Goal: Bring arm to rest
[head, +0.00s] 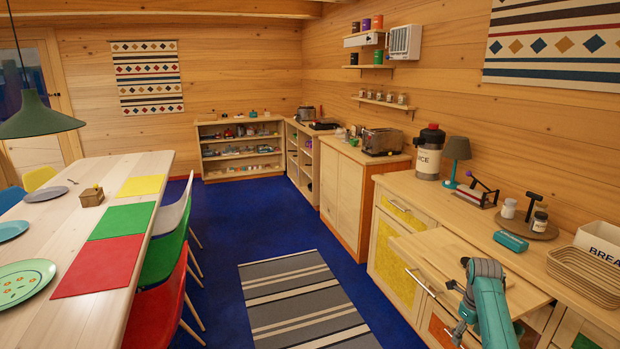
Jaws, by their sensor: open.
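My teal and grey arm rises in the lower right of the head view, in front of the wooden counter (405,184). My gripper (460,333) shows small and partly hidden at the lower edge, left of the arm's teal link. It is open, and I see nothing held in it. A pale wooden board or drawer (432,245) sticks out from the counter just behind my arm.
A teal box (510,241), a round tray with jars (545,232), a bread basket (583,274) and a teal lamp (455,160) stand on the counter. The dining table (100,190) with chairs is at left. A striped rug (290,295) lies on the open blue floor between.

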